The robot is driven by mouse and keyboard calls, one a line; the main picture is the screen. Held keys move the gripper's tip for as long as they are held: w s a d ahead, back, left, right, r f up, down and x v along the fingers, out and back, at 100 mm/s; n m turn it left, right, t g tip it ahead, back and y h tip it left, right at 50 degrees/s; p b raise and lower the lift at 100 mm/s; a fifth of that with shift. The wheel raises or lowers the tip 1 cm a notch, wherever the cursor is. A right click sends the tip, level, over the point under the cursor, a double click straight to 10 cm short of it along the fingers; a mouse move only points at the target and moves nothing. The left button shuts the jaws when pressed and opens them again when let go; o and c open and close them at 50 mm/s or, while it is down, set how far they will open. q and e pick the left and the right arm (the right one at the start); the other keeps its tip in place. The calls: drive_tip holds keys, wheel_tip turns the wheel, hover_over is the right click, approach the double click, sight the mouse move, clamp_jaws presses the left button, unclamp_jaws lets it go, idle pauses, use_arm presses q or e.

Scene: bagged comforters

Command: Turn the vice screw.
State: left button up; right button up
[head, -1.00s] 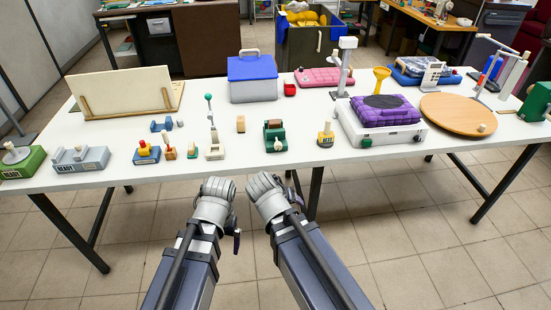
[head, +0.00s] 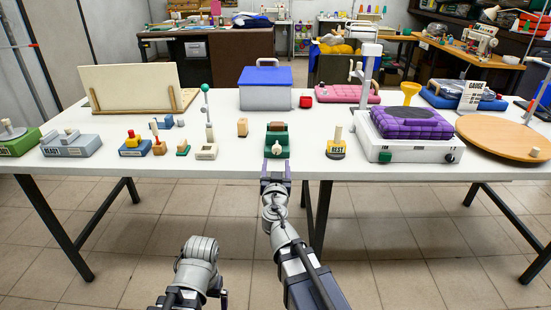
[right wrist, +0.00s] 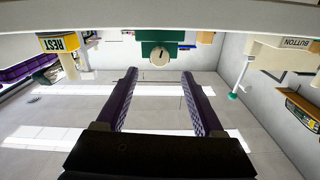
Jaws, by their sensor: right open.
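The small green vice (head: 277,141) stands at the front edge of the white table, with its pale round screw end (head: 277,148) facing me. My right gripper (head: 276,166) is just in front of and below it, apart from it. In the right wrist view the gripper (right wrist: 160,74) is open and empty, its two purple-padded fingers spread. The vice (right wrist: 165,36) with its round screw end (right wrist: 160,56) appears beyond and between the fingertips. My left arm is low at the bottom of the head view; its jaws cannot be made out.
A wooden block (head: 242,127) is nearby. A purple pad lies on a white machine (head: 410,150) further right. The white table (head: 230,172) has a bare front strip.

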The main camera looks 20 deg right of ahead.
sight(277, 151)
drive_tip(key=shift+w, duration=0.1)
drive_tip(key=x, duration=0.7)
drive_tip(key=shift+w+d, duration=0.2)
drive_tip(key=shift+w, duration=0.1)
clamp_jaws()
idle(0.3)
